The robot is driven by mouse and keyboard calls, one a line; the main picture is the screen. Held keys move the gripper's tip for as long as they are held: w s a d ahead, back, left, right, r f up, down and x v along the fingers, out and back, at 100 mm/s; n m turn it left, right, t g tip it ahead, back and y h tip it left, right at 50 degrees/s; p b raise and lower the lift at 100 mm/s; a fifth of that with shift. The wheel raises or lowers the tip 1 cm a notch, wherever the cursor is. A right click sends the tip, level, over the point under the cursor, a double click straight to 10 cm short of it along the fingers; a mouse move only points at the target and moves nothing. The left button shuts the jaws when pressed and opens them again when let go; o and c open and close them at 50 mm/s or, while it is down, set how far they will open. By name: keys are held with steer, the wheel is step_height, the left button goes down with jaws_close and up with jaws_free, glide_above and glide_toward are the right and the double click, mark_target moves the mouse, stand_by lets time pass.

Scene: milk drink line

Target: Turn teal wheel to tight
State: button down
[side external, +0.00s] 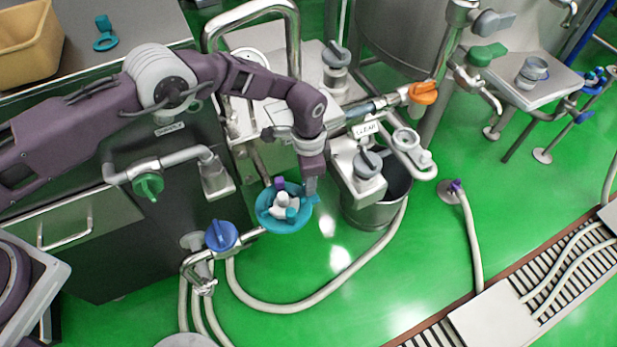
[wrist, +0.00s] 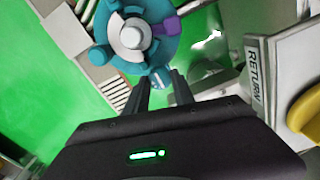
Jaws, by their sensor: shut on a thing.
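The teal wheel (side external: 272,221) is at the lower middle of the side view, at the end of a short pipe, with a pale hub and a purple tab. In the wrist view the teal wheel (wrist: 107,28) fills the top, and the purple tab (wrist: 169,27) is on its right. My gripper (side external: 310,186) reaches down to the wheel's right rim. In the wrist view my gripper (wrist: 162,80) has its fingers either side of a small blue-teal piece at the wheel's near edge, shut on it. The fingertips partly hide that piece. No tight mark is legible.
A blue valve handle (side external: 221,236) is left of the wheel. A steel bucket (side external: 371,212) and a box with a grey knob (side external: 368,164) stand to the right. A pale hose (side external: 330,283) loops on the green floor below. A RETURN sign (wrist: 255,75) shows in the wrist view.

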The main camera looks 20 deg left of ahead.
stand_by(0.5)
steer(key=c, duration=1.1)
jaws_free()
steer(key=shift+o, duration=0.2)
step_height(320, 180, up, 7)
steer(key=shift+r, duration=0.1)
